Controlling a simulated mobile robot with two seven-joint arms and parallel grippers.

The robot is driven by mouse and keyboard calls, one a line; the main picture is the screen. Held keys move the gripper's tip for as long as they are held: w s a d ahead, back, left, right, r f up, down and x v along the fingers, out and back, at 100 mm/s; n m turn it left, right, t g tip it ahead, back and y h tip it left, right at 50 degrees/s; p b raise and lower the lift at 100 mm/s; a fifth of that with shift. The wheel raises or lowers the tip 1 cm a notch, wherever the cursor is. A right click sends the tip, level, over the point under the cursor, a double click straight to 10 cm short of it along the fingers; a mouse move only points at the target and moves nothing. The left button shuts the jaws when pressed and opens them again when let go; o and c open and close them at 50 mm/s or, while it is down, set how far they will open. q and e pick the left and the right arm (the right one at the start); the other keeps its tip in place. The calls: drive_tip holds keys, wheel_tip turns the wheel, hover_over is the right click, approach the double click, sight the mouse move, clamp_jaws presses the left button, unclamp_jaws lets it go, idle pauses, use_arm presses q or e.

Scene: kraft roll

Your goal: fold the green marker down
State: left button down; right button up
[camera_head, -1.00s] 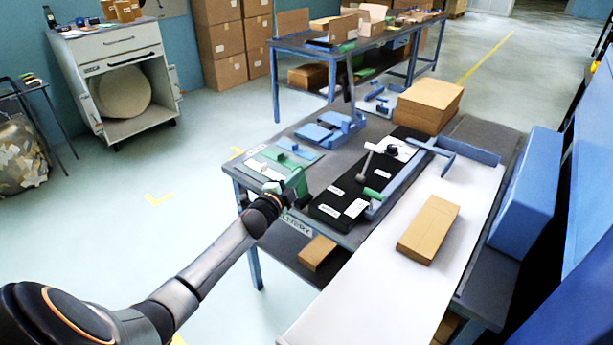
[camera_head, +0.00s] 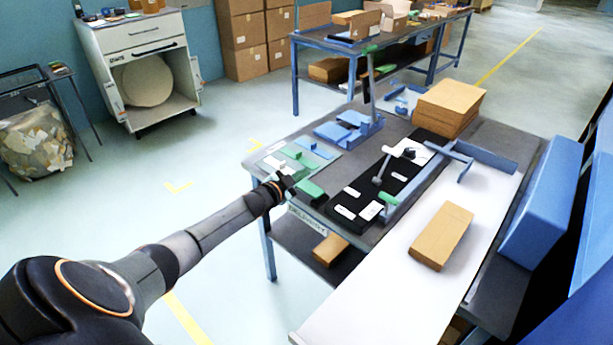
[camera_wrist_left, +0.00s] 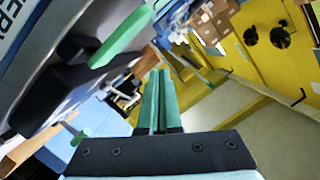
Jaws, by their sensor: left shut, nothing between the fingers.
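The green marker (camera_head: 311,189) is at the near left edge of the bench, by the end of the black panel (camera_head: 345,208). In the head view it looks low and laid over, not standing. In the left wrist view a green flap that looks like the marker (camera_wrist_left: 122,38) sits beside a dark block. My left gripper (camera_head: 287,181) is just left of the marker, with a small gap apparent in the wrist view. Its green fingers (camera_wrist_left: 158,100) are shut together with nothing between them. The exact contact is hard to tell in the head view. My right gripper is not in view.
A green handle (camera_head: 389,198) stands at the black panel's right side. A tall lever with a green tip (camera_head: 370,49) rises behind. A cardboard box (camera_head: 441,235) lies on the white sheet (camera_head: 385,285).

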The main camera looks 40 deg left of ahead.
use_arm(q)
drive_tip(key=s+r+p, duration=0.3)
drive_tip(key=s+r, duration=0.3)
drive_tip(key=s, duration=0.3)
drive_tip(key=shift+s+a, duration=0.35)
drive_tip(key=shift+a, duration=0.1)
drive_tip(key=shift+s, duration=0.1)
idle(0.5)
